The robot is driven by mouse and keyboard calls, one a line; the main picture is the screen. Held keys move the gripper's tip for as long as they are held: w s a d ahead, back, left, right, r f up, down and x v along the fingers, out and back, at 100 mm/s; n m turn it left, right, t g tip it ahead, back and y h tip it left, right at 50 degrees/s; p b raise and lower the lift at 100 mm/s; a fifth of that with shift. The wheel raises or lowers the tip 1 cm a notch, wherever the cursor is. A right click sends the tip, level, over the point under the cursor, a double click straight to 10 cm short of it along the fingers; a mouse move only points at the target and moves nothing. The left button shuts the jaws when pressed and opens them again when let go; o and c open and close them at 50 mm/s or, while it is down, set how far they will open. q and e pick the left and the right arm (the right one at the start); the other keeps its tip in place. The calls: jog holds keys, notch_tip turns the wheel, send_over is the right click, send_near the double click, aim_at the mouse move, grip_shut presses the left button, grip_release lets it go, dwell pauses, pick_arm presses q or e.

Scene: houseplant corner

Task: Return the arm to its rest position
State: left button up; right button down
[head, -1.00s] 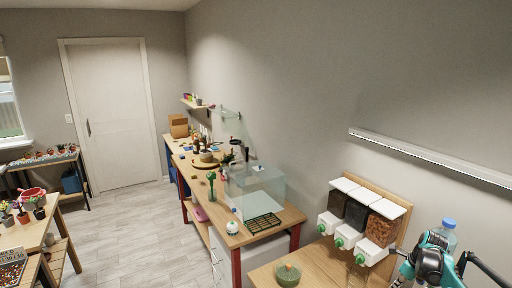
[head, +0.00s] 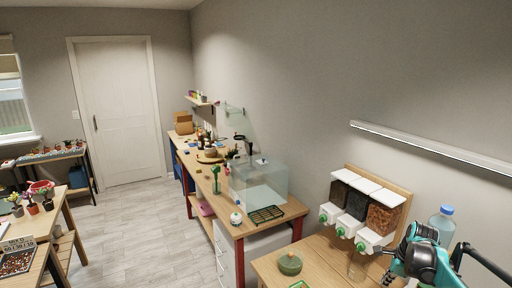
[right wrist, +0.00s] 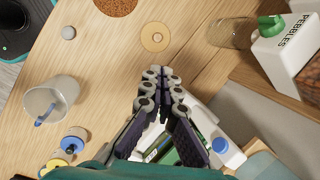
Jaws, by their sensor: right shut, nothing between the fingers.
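My right arm shows as a teal and black link (head: 424,256) at the lower right of the head view; its fingertips are hard to make out there. In the right wrist view my right gripper (right wrist: 160,72) is shut, its fingertips together with nothing between them. It hangs above the wooden tabletop (right wrist: 110,70), just below a tan disc with a centre hole (right wrist: 155,38) in the picture. My left gripper is in neither view.
A three-bin dispenser (head: 352,226) stands against the wall, a glass jar (head: 357,266) under it. A blue-capped bottle (head: 445,213) stands by my arm. A green bowl (head: 289,264) sits near the table's edge.

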jog(key=s+a+r+n+t+b, duration=0.1)
jog(key=s+a+n+b, duration=0.2)
jog(key=s+a+n, duration=0.3)
jog(key=s+a+r+n+b, duration=0.1)
jog(key=s+a+n+b, duration=0.3)
jog(key=a, duration=0.5)
jog(key=s+a+f+n+t+b, duration=0.1)
jog(key=s+a+f+n+b, duration=0.1)
jog(key=s+a+f+n, duration=0.3)
jog(key=s+a+f+n+t+b, duration=0.2)
jog(key=s+a+f+n, duration=0.3)
jog(key=s+n, duration=0.4)
jog(key=shift+s+f+h+b, duration=0.2)
jog(key=shift+s+h+b, duration=0.2)
jog(key=shift+s+b, duration=0.2)
jog(key=shift+w, duration=0.1)
